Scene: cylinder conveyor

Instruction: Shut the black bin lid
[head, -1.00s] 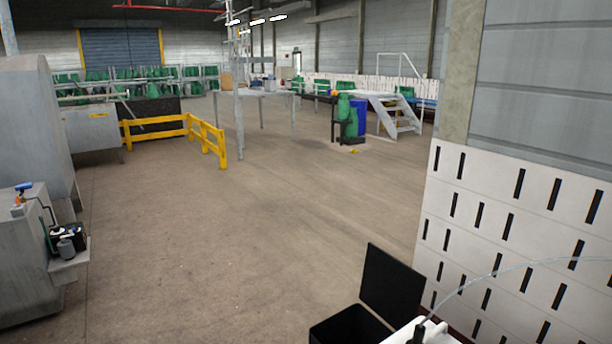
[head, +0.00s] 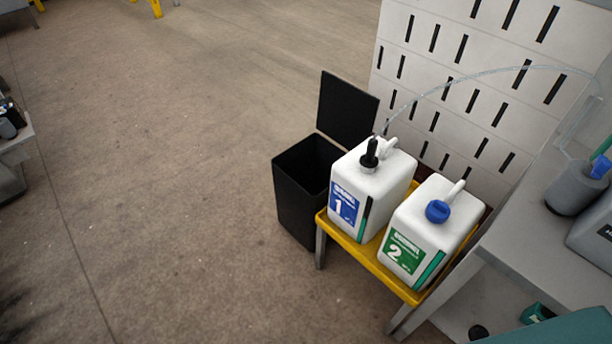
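The black bin (head: 290,203) stands on the floor right of the middle of the head view, beside a yellow stand. Its black lid (head: 347,110) is open and stands upright at the bin's back edge. The inside of the bin looks dark, and I cannot tell whether anything is in it. The bin's right side is partly hidden by a white canister. Neither of my grippers is in view.
White canisters marked 1 (head: 383,180) and 2 (head: 440,225) stand on the yellow stand (head: 333,232). A clear hose runs from canister 1 over to the right. A grey bench (head: 510,235) is at the right. The floor left of the bin is clear.

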